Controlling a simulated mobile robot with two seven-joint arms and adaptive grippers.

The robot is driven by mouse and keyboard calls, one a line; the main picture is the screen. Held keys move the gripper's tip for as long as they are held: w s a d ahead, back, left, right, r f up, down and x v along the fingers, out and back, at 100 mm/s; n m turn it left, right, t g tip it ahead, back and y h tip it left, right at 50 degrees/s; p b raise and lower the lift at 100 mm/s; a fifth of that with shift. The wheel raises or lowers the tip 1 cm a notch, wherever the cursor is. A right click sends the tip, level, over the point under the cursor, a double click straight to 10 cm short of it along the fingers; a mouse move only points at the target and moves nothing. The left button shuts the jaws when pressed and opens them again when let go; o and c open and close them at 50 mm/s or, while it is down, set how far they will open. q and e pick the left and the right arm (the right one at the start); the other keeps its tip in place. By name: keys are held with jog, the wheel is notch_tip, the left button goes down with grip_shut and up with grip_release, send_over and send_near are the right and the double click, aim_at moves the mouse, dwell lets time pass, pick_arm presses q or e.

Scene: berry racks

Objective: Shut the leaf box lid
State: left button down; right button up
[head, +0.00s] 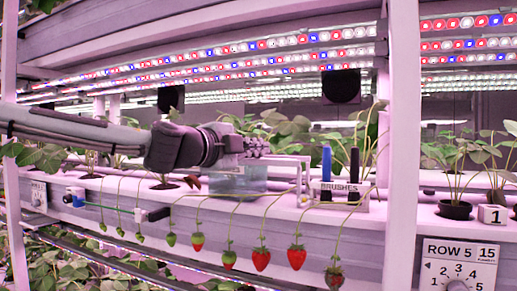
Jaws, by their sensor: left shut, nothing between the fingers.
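The leaf box (238,183) appears to be the clear, bluish container on the white rack ledge, left of the brushes holder. My left gripper (262,148) is above the box's right part, with its fingers shut and empty. A thin pale frame (290,160) extends right from under the fingers and bends down at its right end; it may be the lid, but I cannot tell. My gripper and arm hide part of the box's top, so the lid's angle and any contact with the fingers are unclear. My right gripper is not in view.
A brushes holder (342,188) with blue and black handles stands right of the box. Strawberries (261,259) hang on stems in front of the ledge. A white post (402,150) stands at right, near the row 5 dial panel (459,264). Potted plants line the rack.

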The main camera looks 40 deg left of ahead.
pick_arm(q)
jog(key=a, duration=0.2)
jog(key=s+a, duration=0.1)
jog(key=a, duration=0.2)
jog(key=s+a+p, duration=0.1)
jog(key=a, duration=0.2)
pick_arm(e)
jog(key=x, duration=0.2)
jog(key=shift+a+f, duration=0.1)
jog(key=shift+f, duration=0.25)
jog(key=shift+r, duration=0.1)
